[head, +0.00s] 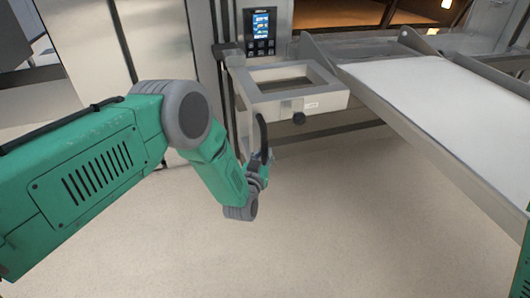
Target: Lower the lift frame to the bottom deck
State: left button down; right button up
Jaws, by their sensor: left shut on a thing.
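The lift frame is the pale metal loader at the right, with a white belt bed (445,100) and raised grey side rails. My left gripper (264,158) is below the bracket's front left corner, by a black curved bar (263,135). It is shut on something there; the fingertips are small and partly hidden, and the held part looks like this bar. My right gripper is out of view.
A control panel (261,31) with a lit screen is on the oven post behind the bracket. A glowing oven opening (345,12) is at the top. Steel cabinet doors (85,45) stand at the left. The beige floor (330,230) in front is clear.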

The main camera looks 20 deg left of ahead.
pick_arm(q)
jog(key=shift+s+d+f, duration=0.15)
jog(key=shift+s+f, duration=0.2)
jog(key=c, duration=1.8)
grip_release()
jog(key=o, duration=0.4)
jog(key=shift+s+r, duration=0.1)
jog(key=shift+r, duration=0.25)
jog(key=shift+f, duration=0.1)
jog(key=s, duration=1.1)
jog(key=shift+s, duration=0.4)
